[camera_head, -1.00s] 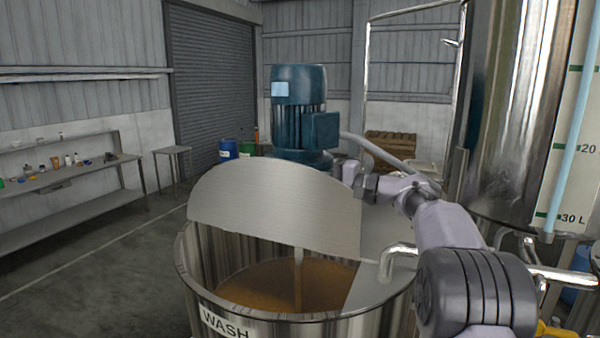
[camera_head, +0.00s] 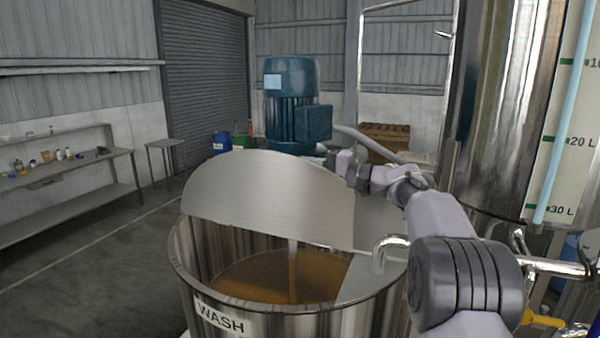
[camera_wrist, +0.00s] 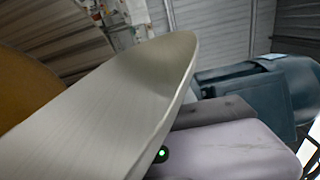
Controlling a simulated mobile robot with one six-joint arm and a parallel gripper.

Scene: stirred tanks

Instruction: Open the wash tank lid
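The wash tank (camera_head: 215,262) is a round steel vessel with a WASH label, in front of me in the head view. The raised half of its lid (camera_head: 265,203) stands steeply over the opening, and brown liquid shows below. The lid's other part (camera_head: 376,218) lies flat at the right. My arm reaches in from the right, and its far end goes behind the raised lid, which hides the fingers. In the wrist view the lid (camera_wrist: 110,105) fills the middle, close beside a lilac part of my own with a green light. Fingertips and any contact cannot be made out.
A blue motor (camera_head: 291,103) stands behind the lid. A tall steel column (camera_head: 498,110) with a litre scale rises at the right, with pipes near my arm. A bench (camera_head: 70,172) with small items is at the left, and open floor lies between.

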